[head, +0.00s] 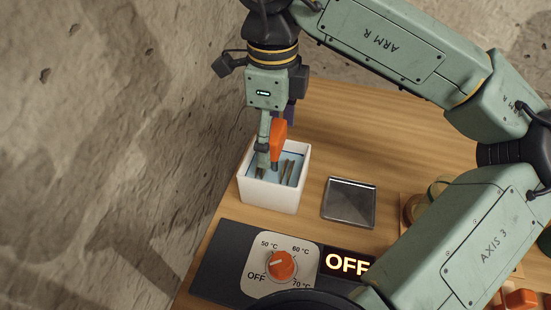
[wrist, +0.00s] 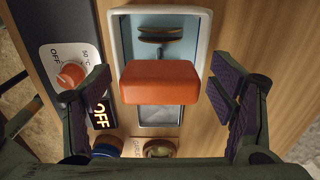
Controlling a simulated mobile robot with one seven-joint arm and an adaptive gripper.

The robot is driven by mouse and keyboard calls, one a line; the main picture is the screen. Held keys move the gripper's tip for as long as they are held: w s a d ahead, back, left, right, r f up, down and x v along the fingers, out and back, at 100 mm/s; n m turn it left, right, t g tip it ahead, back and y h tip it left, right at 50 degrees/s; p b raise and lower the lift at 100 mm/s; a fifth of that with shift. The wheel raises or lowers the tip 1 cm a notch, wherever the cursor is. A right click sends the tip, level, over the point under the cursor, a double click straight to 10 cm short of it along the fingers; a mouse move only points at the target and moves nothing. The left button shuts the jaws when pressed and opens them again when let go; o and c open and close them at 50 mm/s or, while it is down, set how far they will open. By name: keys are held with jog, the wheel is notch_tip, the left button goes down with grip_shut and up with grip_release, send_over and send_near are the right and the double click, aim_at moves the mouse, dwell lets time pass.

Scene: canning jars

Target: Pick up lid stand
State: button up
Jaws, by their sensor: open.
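The lid stand has an orange handle block (head: 279,134) that rises above a white square bath (head: 269,196) in the head view. Its lower part and several thin upright discs, apparently lids, sit inside the bath over pale blue water. In the wrist view, the orange handle (wrist: 160,82) lies large between my open fingers. A gap shows on both sides of it. My gripper (head: 267,150) points down over the bath in the head view, with a finger beside the handle. The handle hides part of the stand below it in the wrist view.
A control panel with an orange dial (head: 281,265) and a lit OFF display (head: 347,263) lies in front of the bath. A dark square metal plate (head: 349,203) lies right of it. Jars (head: 414,208) stand farther right. A rough wall (head: 110,150) rises at left.

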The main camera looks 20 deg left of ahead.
jog(key=shift+f, duration=0.4)
jog(key=shift+c, duration=0.3)
jog(key=c, duration=1.7)
jog(key=shift+r, duration=0.15)
